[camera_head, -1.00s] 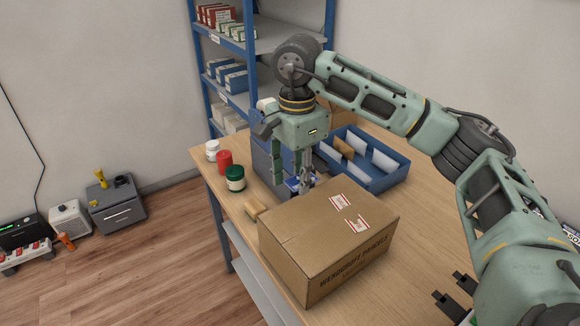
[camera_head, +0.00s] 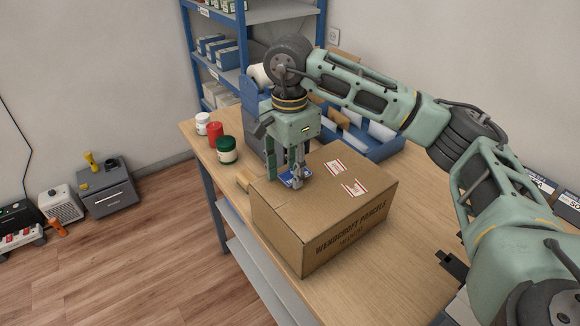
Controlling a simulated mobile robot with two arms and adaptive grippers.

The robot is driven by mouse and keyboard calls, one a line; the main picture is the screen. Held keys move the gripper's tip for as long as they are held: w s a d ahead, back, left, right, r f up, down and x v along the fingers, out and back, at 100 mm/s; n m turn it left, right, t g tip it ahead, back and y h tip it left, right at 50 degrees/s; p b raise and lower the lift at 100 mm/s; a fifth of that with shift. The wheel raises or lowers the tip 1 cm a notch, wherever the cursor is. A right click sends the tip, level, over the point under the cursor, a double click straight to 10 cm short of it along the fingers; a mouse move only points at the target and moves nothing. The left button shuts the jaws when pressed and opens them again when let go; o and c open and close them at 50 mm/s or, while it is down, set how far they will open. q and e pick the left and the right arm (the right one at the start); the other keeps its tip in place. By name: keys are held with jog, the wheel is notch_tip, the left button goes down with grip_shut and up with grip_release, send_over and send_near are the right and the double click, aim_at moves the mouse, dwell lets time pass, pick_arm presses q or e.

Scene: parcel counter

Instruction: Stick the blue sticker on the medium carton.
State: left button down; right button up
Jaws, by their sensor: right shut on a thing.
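The carton (camera_head: 277,221) is a closed brown box with printed lettering on its front side and two red-and-white labels on top. It stands on the wooden table near its left edge. My right gripper (camera_head: 295,180) points down over the back left part of the carton's top. It is shut on the small blue sticker (camera_head: 290,178), at or just above the top face; I cannot tell whether the sticker touches it. The fingers hide part of the sticker.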

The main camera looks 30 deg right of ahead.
aim_at(290, 176)
jog(key=o, duration=0.8)
jog(key=shift+c, duration=0.2)
pick_arm(q)
jog(key=shift+s, duration=0.1)
pick_arm(e)
jog(key=shift+r, duration=0.1)
jog(key=shift+r+p, duration=0.25)
jog(key=shift+p, duration=0.05)
pick_arm(q)
jog(key=shift+r+p, duration=1.5)
jog(key=shift+r, duration=0.2)
pick_arm(e)
jog(key=shift+r, duration=2.4)
